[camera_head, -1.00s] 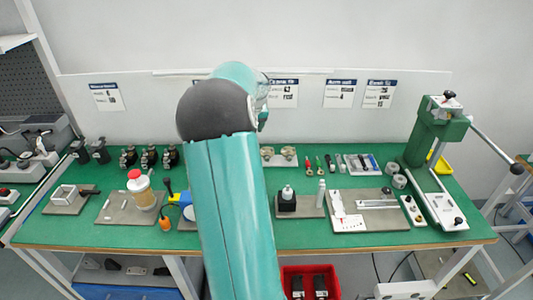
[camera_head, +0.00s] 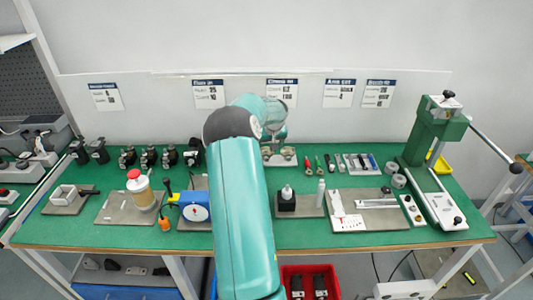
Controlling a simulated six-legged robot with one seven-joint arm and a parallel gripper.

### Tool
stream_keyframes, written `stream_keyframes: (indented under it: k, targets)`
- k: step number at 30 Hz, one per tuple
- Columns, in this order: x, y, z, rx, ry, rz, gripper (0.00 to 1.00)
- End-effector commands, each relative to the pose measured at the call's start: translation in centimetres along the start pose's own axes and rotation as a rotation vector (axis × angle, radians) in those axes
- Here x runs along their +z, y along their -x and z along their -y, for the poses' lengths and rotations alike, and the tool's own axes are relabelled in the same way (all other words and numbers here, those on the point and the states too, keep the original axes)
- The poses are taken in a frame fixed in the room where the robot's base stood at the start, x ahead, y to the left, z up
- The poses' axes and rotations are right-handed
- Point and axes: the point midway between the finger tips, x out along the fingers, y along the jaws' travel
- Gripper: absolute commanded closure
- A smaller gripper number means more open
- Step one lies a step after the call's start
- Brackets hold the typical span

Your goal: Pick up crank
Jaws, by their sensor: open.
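My arm reaches from the bottom middle up over the green bench. My gripper (camera_head: 279,138) is small at its far end, pointing down above a pale plate (camera_head: 279,161) at the back of the bench. Two tan metal parts (camera_head: 289,152) sit on that plate, partly behind the gripper. They may be the cranks, but they are too small to tell for sure. The gripper is open, with nothing seen in it. I cannot tell whether it touches the parts.
A green press (camera_head: 436,130) with a long lever stands at the right. Hand tools (camera_head: 318,165) lie right of the plate. A bottle with a red cap (camera_head: 139,185), a blue device (camera_head: 194,207) and a black block (camera_head: 287,201) stand nearer. Labelled signs (camera_head: 283,93) hang behind.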

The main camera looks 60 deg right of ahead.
Motion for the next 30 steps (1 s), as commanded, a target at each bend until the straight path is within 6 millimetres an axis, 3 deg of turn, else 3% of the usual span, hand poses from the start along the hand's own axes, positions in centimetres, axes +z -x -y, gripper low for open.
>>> stream_keyframes:
  k: [12,20,27,30]
  targets:
    - [-0.3,-5.0,0.3,0.001,0.001,0.001,0.18]
    - [-0.3,-5.2,0.3,0.0,0.0,0.0,0.18]
    - [-0.3,-5.2,0.3,0.0,0.0,0.0,0.66]
    - [-0.4,-5.1,0.3,0.001,0.001,-0.001,0.7]
